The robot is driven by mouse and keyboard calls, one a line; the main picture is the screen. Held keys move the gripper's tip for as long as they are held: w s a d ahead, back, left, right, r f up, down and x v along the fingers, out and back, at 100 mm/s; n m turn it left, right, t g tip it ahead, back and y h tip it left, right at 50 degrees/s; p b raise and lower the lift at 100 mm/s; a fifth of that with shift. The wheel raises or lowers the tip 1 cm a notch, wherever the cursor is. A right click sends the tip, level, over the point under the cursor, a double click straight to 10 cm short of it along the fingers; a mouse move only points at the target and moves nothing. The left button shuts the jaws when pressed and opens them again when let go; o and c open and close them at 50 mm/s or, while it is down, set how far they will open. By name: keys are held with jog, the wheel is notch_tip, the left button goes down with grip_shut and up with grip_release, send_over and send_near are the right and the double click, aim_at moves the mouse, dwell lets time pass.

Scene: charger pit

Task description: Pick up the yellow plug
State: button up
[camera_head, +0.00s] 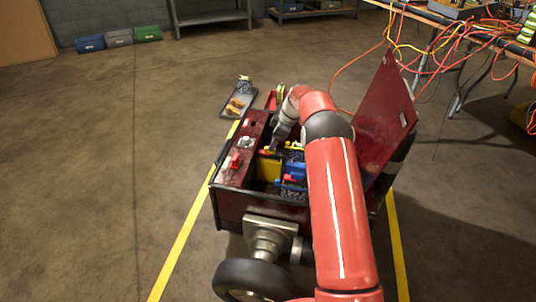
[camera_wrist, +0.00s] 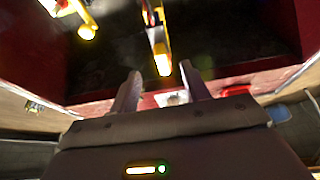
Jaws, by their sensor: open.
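My gripper (camera_head: 277,143) points down at the open dark red box (camera_head: 263,205). In the wrist view, its two fingers (camera_wrist: 161,74) are spread apart with nothing clamped between them. A narrow yellow piece with dark and red parts (camera_wrist: 161,50) lies ahead, its near end lined up with the gap between the fingertips. It looks like the yellow plug, but I cannot be sure. A second yellow piece with red and white parts (camera_wrist: 87,31) is at the upper left of the wrist view. In the head view, my arm and gripper partly cover the box's inside.
The box holds a yellow block (camera_head: 268,168) and blue blocks (camera_head: 294,171). Its lid (camera_head: 387,112) stands open on the right. A grey tray (camera_head: 232,111) lies on the floor behind. A cable-covered table (camera_head: 465,25) is at upper right.

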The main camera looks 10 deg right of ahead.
jog(key=x, duration=0.3)
jog(key=b+x, duration=0.1)
jog(key=x, duration=0.2)
jog(key=shift+s+a+f, duration=0.15)
jog(key=shift+a+f, duration=0.1)
jog(key=shift+f, duration=0.05)
grip_shut()
notch_tip(320, 180, up, 20)
jog(key=p, duration=0.3)
jog(key=b, duration=0.6)
send_over(268, 152)
jog(key=shift+w+f, duration=0.15)
jog(key=shift+f, duration=1.8)
jog(key=shift+w+f, duration=0.15)
jog(key=shift+f, duration=1.8)
jog(key=shift+w+f, duration=0.15)
jog(key=shift+f, duration=3)
